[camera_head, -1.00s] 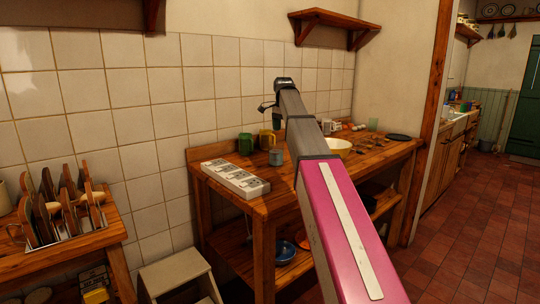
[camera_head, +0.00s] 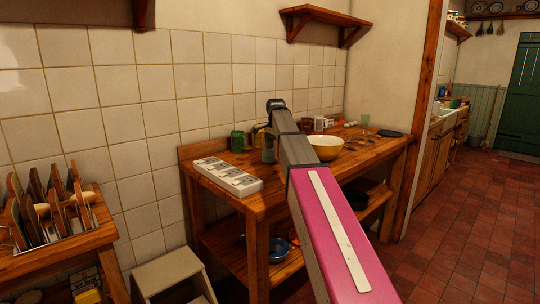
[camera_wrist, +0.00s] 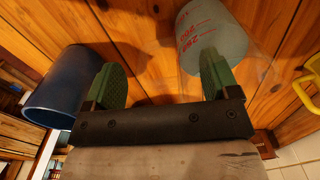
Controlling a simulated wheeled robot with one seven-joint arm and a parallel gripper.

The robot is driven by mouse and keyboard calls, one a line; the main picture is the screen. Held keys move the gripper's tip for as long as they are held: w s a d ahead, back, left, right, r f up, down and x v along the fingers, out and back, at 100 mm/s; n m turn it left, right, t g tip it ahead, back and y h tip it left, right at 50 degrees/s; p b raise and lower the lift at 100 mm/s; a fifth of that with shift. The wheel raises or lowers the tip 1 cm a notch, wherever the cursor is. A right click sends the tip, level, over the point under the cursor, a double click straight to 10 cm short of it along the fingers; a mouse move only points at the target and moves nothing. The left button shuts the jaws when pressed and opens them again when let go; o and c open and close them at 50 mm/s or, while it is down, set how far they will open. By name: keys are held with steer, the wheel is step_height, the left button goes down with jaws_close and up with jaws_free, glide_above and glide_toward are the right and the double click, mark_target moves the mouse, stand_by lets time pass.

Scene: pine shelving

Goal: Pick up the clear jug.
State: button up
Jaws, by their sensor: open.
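In the wrist view, a clear, greyish jug (camera_wrist: 207,22) with red measuring marks shows at the upper right, over the wooden tabletop. My gripper (camera_wrist: 162,82) has its two green-padded fingers wide apart, with only bare wood visible between them. The right finger overlaps the lower part of the jug in the picture; I cannot tell whether they touch. The jug is not between the fingers. In the head view my arm hides part of the table, and I cannot make out the jug there with certainty.
A dark blue cup (camera_wrist: 62,92) is close by the left finger, and a yellow handle (camera_wrist: 308,88) is at the right edge. A wall shelf (camera_head: 325,18) hangs above.

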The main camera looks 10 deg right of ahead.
steer(key=shift+f, duration=0.45)
steer(key=c, duration=1.3)
steer(key=shift+o, duration=0.2)
steer(key=shift+r, duration=0.15)
steer(key=shift+r, duration=0.6)
step_height(320, 180, up, 2)
steer(key=shift+r, duration=0.25)
steer(key=a+r, duration=0.7)
steer(key=a, duration=0.4)
steer(key=shift+w+a, duration=0.15)
steer(key=shift+a, duration=0.2)
